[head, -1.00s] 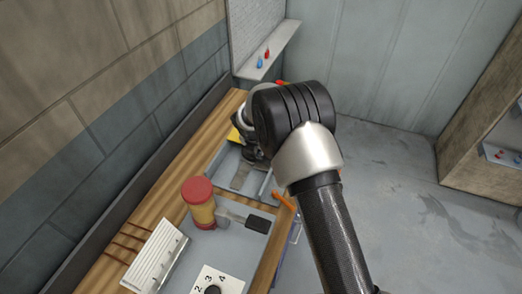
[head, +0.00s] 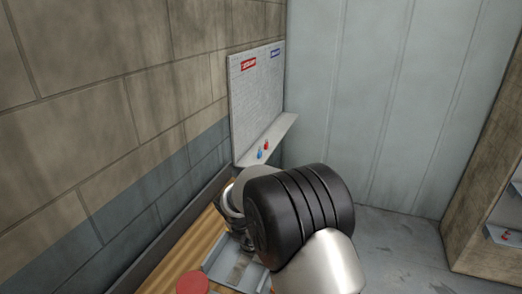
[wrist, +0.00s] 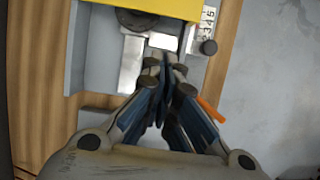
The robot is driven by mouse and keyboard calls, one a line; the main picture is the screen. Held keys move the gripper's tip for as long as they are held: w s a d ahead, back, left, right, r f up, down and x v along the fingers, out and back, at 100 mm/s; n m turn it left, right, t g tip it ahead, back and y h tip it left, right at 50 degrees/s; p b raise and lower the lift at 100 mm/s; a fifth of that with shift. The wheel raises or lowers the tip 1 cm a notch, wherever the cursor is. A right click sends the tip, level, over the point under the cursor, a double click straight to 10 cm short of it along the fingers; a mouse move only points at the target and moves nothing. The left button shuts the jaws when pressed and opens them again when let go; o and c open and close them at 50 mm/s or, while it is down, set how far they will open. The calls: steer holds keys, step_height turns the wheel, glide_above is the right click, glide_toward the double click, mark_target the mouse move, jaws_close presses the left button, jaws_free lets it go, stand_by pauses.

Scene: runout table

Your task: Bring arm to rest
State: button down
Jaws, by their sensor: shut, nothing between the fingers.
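My gripper (wrist: 166,66) shows in the wrist view, pointing away from the camera with its fingertips together and nothing between them. It is above the table (wrist: 222,62), over a grey tray area below a yellow block (wrist: 150,12). In the head view my arm's black joint and silver link fill the lower middle and hide the gripper's fingers. The wooden table (head: 205,240) shows only in part there, at the lower left.
A grey tray (head: 222,262) and a red round top (head: 192,283) are on the table. A white board (head: 255,95) with a ledge (head: 275,135) holding small red and blue items stands behind. Shelving (head: 490,190) is at right. An orange piece (wrist: 211,109) lies beside my gripper.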

steer(key=s+d+r+m+b, duration=0.4)
steer(key=s+d+r+m, duration=0.9)
steer(key=s+r+m, duration=0.15)
steer(key=s+d+f+m+b, duration=0.1)
steer(key=s+d+m+b, duration=0.1)
steer(key=s+m, duration=0.6)
steer(key=s+d+f+m+y+b, duration=0.1)
steer(key=s+d+m+b, duration=0.1)
steer(key=s+m, duration=0.7)
steer(key=s+d, duration=0.1)
steer(key=s, duration=0.4)
steer(key=shift+d+y, duration=0.2)
steer(key=shift+y, duration=0.1)
